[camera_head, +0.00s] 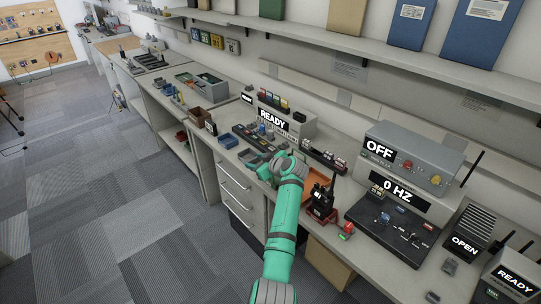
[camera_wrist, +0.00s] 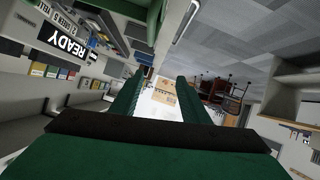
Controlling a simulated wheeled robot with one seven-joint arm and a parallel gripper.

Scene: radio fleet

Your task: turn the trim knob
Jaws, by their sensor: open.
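No knob in the head view is labelled legibly as the trim knob. A black panel (camera_head: 362,226) on the bench at the right carries a blue knob (camera_head: 384,218) and several small controls. Behind it stands a grey box (camera_head: 408,150) with a red knob (camera_head: 407,164), a yellow knob (camera_head: 437,180) and "OFF" and "0 HZ" displays. My green arm reaches over the bench left of this panel, and its end hides my gripper's fingers there. In the wrist view, my gripper (camera_wrist: 162,92) is open and empty, with a pale cardboard-like thing beyond it.
A black handheld radio (camera_head: 322,200) stands upright between my arm and the panel. An orange tray (camera_head: 317,183) lies behind it. A box reading "READY" (camera_head: 271,119) stands behind my arm. A box reading "OPEN" (camera_head: 466,243) is at the right. A shelf (camera_head: 330,40) overhangs the bench.

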